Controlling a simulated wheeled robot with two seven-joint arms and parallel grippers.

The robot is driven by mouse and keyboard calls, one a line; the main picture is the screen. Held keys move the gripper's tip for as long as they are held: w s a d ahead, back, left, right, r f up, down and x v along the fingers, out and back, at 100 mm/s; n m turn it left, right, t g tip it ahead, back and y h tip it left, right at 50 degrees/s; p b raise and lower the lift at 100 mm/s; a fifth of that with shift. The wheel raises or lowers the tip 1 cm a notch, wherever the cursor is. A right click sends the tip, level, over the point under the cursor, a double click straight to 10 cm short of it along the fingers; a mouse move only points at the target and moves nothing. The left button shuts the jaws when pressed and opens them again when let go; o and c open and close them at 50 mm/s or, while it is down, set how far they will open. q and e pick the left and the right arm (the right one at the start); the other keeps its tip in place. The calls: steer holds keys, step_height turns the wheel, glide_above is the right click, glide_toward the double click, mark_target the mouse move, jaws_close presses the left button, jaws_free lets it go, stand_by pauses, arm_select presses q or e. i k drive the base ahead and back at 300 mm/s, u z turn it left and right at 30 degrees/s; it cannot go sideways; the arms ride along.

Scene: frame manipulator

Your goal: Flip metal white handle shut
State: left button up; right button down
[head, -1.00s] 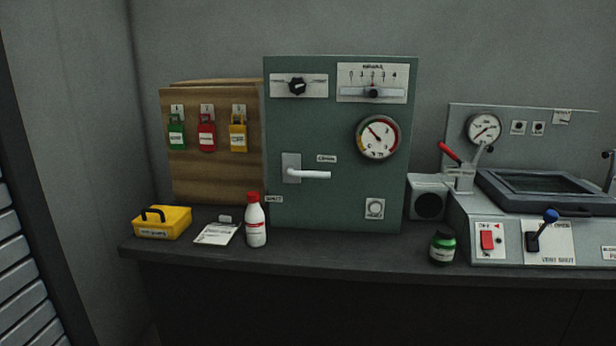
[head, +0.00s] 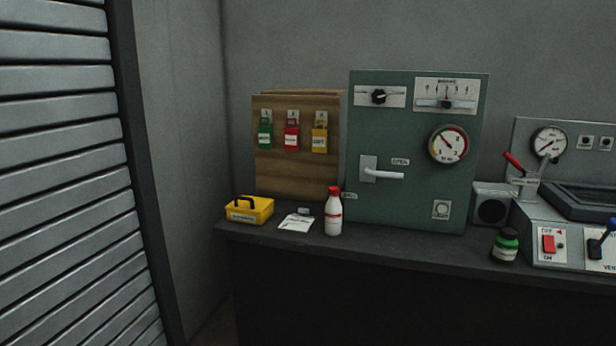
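The white metal handle (head: 383,174) is on the front of the green cabinet (head: 415,205). It lies about horizontal and points right from its grey mounting plate (head: 368,168). A small label reading OPEN (head: 400,161) sits above it to the right. Neither of my grippers shows in the head view.
A white bottle with a red cap (head: 334,215) stands before the cabinet's left side. A slatted shutter (head: 60,180) fills the left.

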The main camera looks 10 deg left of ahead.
mark_target(368, 172)
steer(key=u, duration=1.15)
steer(key=i, duration=2.1)
steer(key=z, duration=1.1)
steer(key=i, duration=0.45)
steer(key=z, duration=0.5)
